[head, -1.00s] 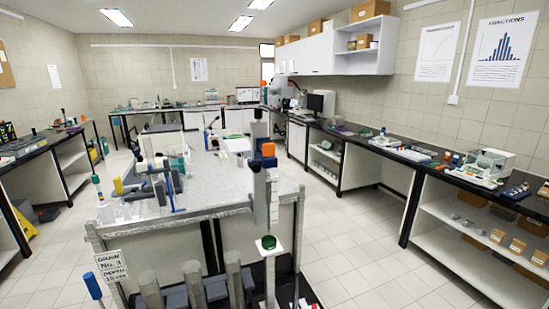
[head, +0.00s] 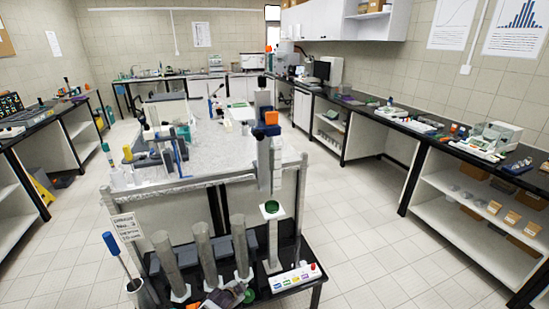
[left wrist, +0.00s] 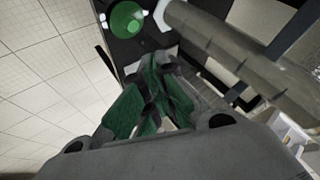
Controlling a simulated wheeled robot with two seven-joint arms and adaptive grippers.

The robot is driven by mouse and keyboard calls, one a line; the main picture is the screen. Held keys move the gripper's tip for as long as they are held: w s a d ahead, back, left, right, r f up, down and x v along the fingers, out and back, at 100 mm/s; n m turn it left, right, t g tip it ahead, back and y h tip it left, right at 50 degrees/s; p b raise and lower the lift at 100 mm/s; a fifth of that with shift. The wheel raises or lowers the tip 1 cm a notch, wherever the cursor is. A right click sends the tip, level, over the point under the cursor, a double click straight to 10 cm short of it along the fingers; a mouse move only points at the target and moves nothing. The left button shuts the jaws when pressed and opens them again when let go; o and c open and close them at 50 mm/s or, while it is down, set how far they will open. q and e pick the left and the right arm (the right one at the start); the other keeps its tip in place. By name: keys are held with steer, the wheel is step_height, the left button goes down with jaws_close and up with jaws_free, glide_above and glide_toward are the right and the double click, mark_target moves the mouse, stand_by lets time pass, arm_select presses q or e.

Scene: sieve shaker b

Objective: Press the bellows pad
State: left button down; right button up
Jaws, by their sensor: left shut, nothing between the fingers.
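A round green pad (head: 271,207), which looks like the bellows pad, sits on a small white plate on an upright post at the front of the bench. It also shows in the left wrist view (left wrist: 127,19), at the top, beyond the fingertips. My left gripper (head: 246,294), with green finger pads, is at the bottom of the head view, nearer than the pad and apart from it. In the left wrist view the gripper (left wrist: 165,68) is shut and holds nothing. My right gripper is not in view.
Several grey cylinders (head: 205,256) stand left of the post, close to my left gripper. A white panel with coloured buttons (head: 296,278) lies right of the post on a black shelf. A blue-handled tool (head: 113,247) stands at left. The floor to the right is clear.

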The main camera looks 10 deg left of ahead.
arm_select(q)
steer(key=w+d+r+m+t+p, duration=0.15)
steer(key=w+r, duration=0.25)
steer(key=r, duration=0.7)
steer(key=w+d+r+m+t+h+b, duration=0.15)
steer(key=w+r, duration=0.35)
steer(key=r, duration=0.7)
steer(key=w+d+r+m+t+y+p, duration=0.15)
steer(key=w+r, duration=0.25)
steer(key=r, duration=0.7)
steer(key=s+d+r+m+t+h, duration=0.1)
steer(key=r+m, duration=0.1)
steer(key=r, duration=0.8)
steer(key=s+d+r+m+t+h+p, duration=0.1)
steer(key=s+d+r+m+t, duration=0.1)
steer(key=r, duration=0.9)
steer(key=s+d+r+m+t+h, duration=0.1)
steer(key=s+d+r+m, duration=0.1)
steer(key=r, duration=0.8)
steer(key=shift+s+r+m, duration=0.2)
steer(key=shift+r+m, duration=0.1)
steer(key=shift+m, duration=0.05)
steer(key=shift+w, duration=0.1)
